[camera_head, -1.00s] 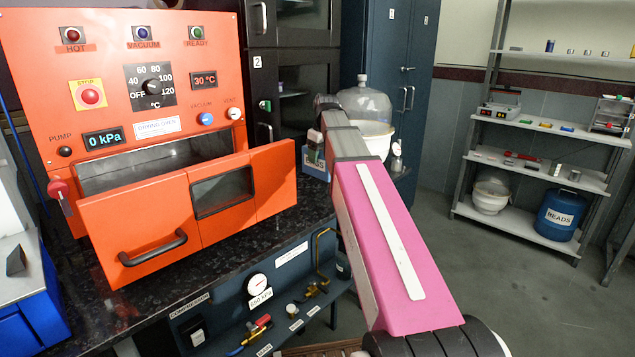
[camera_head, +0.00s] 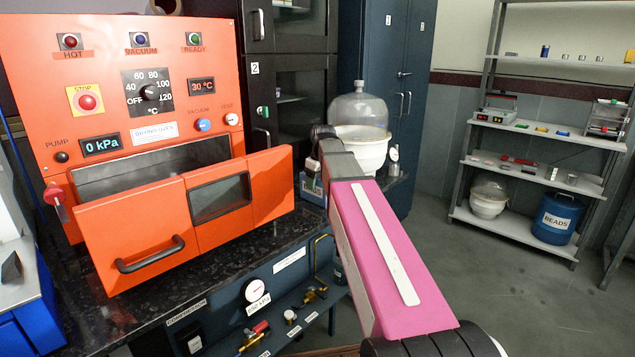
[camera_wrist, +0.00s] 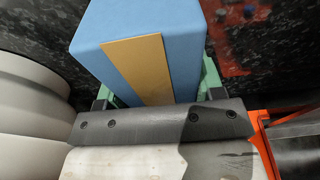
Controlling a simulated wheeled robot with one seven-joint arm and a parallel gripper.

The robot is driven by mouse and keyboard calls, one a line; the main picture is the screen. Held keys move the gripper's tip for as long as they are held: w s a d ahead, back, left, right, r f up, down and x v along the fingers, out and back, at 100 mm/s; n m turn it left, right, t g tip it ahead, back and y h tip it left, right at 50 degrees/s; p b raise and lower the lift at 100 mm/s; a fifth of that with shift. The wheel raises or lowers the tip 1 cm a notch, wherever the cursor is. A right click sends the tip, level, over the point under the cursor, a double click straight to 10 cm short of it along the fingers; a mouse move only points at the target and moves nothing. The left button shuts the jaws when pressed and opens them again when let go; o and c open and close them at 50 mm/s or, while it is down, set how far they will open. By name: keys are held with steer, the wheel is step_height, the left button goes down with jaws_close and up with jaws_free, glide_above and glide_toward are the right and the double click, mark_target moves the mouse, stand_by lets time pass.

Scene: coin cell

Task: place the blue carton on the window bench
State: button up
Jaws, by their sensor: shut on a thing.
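The blue carton (camera_wrist: 140,52), with a tan stripe down it, fills the upper middle of the wrist view. My gripper (camera_wrist: 158,88) is shut on it, with green fingers at the carton's two sides. Dark speckled bench top lies beyond the carton; I cannot tell whether the carton touches it. I cannot tell which surface is the window bench.
The orange drying oven (camera_head: 110,150) stands on the left with its front drawer (camera_head: 160,235) pulled out. A clear-domed white vessel (camera_head: 358,108) stands behind my arm. Dark cabinets (camera_head: 375,60) are at the back. A grey shelf rack (camera_head: 540,135) stands at right, with open floor before it.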

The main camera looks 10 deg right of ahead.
steer(key=o, duration=1)
steer(key=shift+o, duration=0.2)
steer(key=r, duration=0.4)
steer(key=s+r, duration=0.1)
steer(key=r, duration=0.3)
steer(key=d+r, duration=0.1)
steer(key=r, duration=0.3)
steer(key=shift+s, duration=0.2)
